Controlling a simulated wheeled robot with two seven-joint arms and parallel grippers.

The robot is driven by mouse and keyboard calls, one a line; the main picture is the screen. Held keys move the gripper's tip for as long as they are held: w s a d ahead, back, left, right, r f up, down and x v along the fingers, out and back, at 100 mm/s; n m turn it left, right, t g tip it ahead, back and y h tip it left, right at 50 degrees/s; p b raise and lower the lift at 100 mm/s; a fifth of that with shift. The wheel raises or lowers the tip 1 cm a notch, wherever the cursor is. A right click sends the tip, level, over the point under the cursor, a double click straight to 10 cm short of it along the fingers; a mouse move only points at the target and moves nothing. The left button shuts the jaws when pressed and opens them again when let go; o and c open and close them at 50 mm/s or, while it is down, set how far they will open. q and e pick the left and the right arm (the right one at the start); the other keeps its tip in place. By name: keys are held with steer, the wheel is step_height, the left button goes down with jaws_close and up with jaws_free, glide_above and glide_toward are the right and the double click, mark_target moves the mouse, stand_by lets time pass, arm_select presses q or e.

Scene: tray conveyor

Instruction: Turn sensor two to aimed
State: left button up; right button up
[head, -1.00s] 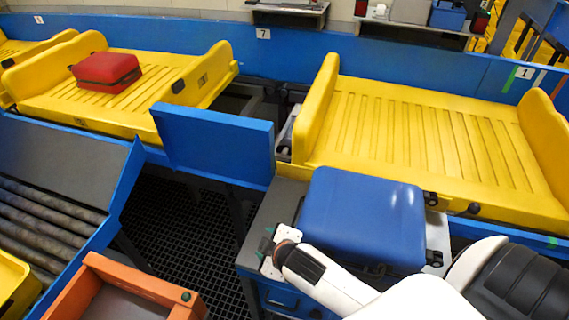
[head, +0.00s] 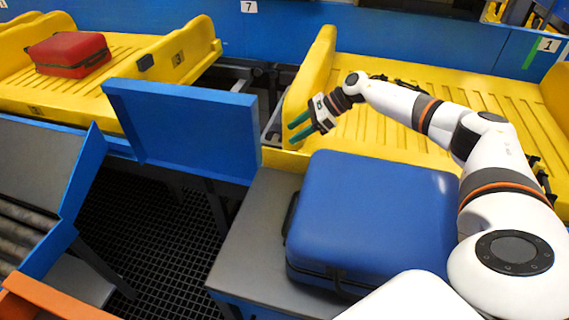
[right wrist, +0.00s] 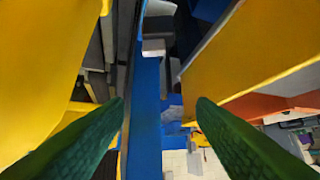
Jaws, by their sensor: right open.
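My right gripper (head: 297,127) is open and empty, its two green fingers pointing left beside the near-left end wall of the right yellow tray (head: 318,65). The right wrist view shows the fingers spread apart (right wrist: 160,110), with nothing between the tips. A small grey block (right wrist: 153,47) shows beyond them on a blue rail (right wrist: 147,90); I cannot tell whether it is sensor two. No sensor is clearly identifiable in the head view. My left gripper is not in view.
A blue suitcase (head: 370,215) stands on a grey-topped counter (head: 245,230) below my right arm. A blue panel (head: 185,125) stands left of the gripper. A red case (head: 68,55) lies on the left yellow tray (head: 130,50). A dark gap separates the trays.

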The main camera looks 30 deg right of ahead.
steer(key=s+d+f, duration=0.1)
steer(key=d, duration=0.3)
steer(key=shift+n+g+h, duration=0.3)
steer(key=shift+n+g, duration=0.1)
steer(key=p+x, duration=0.2)
steer(key=x, duration=0.8)
steer(key=shift+a+f, duration=0.15)
steer(key=shift+f, duration=0.1)
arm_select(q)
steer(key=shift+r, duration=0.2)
arm_select(e)
steer(key=shift+w+a+f, duration=0.1)
steer(key=shift+a+f, duration=0.1)
steer(key=shift+f, duration=0.15)
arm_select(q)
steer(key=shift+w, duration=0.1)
arm_select(e)
steer(key=shift+c, duration=0.2)
